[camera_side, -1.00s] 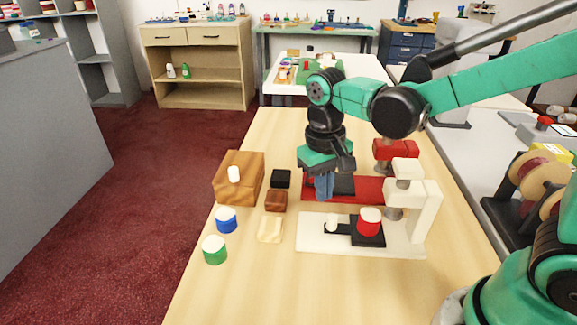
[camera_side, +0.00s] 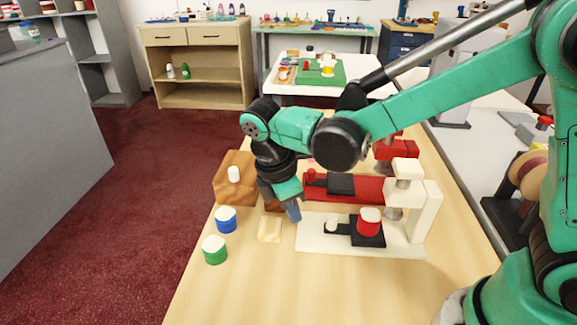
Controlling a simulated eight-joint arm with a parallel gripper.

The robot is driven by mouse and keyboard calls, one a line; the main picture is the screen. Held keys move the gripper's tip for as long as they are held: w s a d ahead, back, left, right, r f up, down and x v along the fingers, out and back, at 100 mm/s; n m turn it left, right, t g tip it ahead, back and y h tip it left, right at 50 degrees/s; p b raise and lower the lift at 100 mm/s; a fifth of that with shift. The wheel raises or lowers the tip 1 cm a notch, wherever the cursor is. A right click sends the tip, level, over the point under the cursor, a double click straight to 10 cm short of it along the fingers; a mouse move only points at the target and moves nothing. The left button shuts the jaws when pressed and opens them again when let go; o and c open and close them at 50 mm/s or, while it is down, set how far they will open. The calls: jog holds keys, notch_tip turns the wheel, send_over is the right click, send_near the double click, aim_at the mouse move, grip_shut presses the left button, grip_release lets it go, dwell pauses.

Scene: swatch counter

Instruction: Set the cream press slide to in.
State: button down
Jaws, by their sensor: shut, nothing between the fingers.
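The cream press (camera_side: 430,215) stands on the table on its long cream base (camera_side: 312,240). Its slide is a black plate (camera_side: 369,239) with a dark bar and a small cream knob (camera_side: 331,225) at the left end. A red cylinder with a white top (camera_side: 369,220) sits on the plate, left of and partly below the press head. My gripper (camera_side: 294,213) is shut and empty, pointing down, above and left of the knob, apart from it in the picture. It is by the left end of the red press's base.
The red press (camera_side: 370,189) stands behind the cream one, its black slide (camera_side: 341,184) showing. A wooden block (camera_side: 233,174), blue cylinder (camera_side: 226,220), green cylinder (camera_side: 214,250) and cream square (camera_side: 270,229) lie left. The table's front is clear.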

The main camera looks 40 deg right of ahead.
aim_at(349, 232)
jog(key=x, duration=0.3)
jog(key=shift+f, duration=0.15)
jog(key=d, duration=0.1)
jog(key=s+d, duration=0.1)
jog(key=shift+d, duration=0.3)
jog(key=shift+s+d, duration=0.15)
jog(key=shift+d, duration=0.5)
jog(key=shift+s+d, duration=1.65)
jog(key=shift+d, duration=0.05)
